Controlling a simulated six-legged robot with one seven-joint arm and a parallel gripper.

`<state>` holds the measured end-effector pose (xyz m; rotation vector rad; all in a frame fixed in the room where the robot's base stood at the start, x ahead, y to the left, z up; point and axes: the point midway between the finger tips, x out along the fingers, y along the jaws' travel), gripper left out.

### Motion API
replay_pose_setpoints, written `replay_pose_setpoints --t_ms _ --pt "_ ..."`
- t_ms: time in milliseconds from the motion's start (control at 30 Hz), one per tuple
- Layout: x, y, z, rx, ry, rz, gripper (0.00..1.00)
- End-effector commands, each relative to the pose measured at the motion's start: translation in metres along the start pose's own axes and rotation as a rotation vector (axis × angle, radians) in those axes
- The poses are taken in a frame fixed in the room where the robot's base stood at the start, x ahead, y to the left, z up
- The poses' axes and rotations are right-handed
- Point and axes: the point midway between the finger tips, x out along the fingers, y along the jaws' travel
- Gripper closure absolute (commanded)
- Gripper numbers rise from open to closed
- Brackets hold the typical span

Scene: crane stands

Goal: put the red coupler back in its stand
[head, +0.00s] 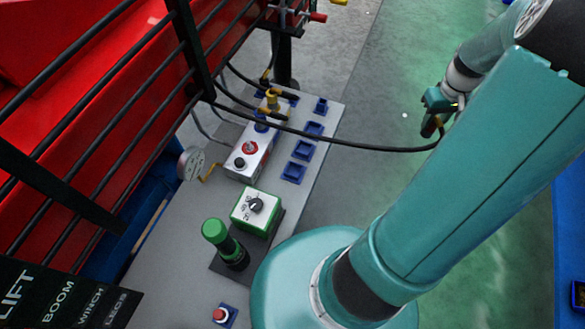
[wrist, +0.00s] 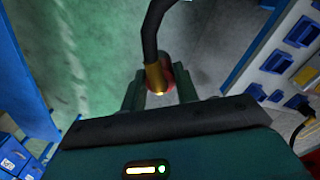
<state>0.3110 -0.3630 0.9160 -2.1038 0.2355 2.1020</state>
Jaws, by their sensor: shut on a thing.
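My gripper (head: 437,112) is at the right in the head view, over the green floor and away from the grey panel. In the wrist view my gripper (wrist: 158,90) is shut on the red coupler (wrist: 155,78), which shows a brass end and a little red between the fingers. Several blue stands (head: 303,150) sit along the panel's right edge and look empty. I cannot tell which belongs to the red coupler. Blue stands (wrist: 301,31) also show at the right in the wrist view.
The panel (head: 172,245) carries a brass fitting (head: 272,98), a button box (head: 248,158), a green switch box (head: 255,208), a green-topped lever (head: 216,232) and a gauge (head: 191,163). Black railings (head: 90,75) stand at the left. The floor (head: 400,60) around my gripper is open.

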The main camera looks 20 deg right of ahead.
Motion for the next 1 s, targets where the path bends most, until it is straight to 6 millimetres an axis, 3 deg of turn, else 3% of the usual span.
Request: replay_pose_setpoints --t_ms 367,533,1000 --pt "0.000 -0.002 -0.002 -0.002 0.001 0.000 0.95" --pt "0.000 -0.013 -0.001 -0.006 0.001 0.001 0.95" --pt "0.005 -0.112 0.005 -0.007 0.000 0.000 0.95"
